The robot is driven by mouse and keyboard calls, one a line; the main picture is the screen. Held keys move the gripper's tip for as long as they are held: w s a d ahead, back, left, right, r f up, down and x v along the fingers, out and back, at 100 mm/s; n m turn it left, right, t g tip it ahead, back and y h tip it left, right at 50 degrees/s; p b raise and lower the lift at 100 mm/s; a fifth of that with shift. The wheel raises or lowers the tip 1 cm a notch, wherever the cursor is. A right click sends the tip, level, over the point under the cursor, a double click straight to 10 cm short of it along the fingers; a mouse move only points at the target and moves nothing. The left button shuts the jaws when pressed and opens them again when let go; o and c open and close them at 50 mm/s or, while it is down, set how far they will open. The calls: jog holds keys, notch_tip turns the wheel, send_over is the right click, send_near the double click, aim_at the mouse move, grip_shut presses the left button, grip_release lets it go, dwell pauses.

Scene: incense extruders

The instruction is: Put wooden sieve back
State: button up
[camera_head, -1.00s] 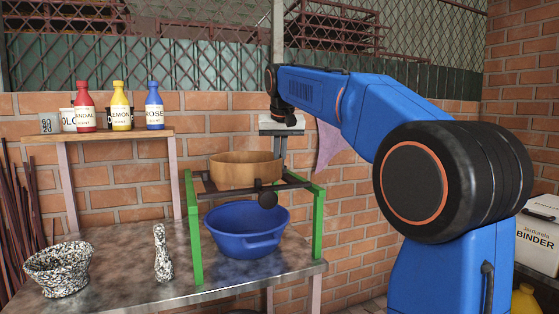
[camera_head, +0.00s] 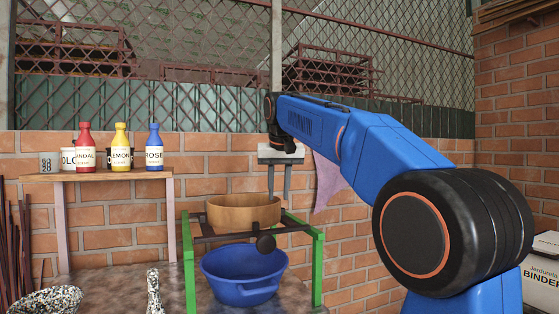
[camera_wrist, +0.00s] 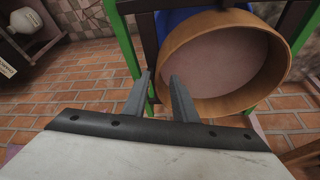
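The wooden sieve (camera_head: 243,213) is a round, light-brown ring that rests on the dark rails of a green-legged stand (camera_head: 318,270). In the wrist view the sieve (camera_wrist: 205,103) fills the upper right, with its pale mesh facing the camera. My gripper (camera_head: 279,188) points down by the sieve's right side in the head view.
A blue basin (camera_head: 244,276) stands under the sieve on the metal table. Red, yellow and blue bottles (camera_head: 121,147) stand on a wooden shelf (camera_head: 110,176) at left. A binder box (camera_head: 541,270) is at far right.

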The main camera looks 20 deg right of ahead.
jog(key=v, duration=1.2)
jog(key=shift+r, duration=0.2)
jog(key=s+f+n, duration=0.1)
jog(key=s+f, duration=1)
jog(key=f, duration=0.5)
jog(key=s+a+f+n, duration=0.1)
jog(key=s+f, duration=1.1)
jog(key=f, duration=0.4)
jog(key=s+f+n+y, duration=0.1)
jog(key=s+f, duration=1)
jog(key=f, duration=0.5)
jog(key=shift+s+a, duration=0.2)
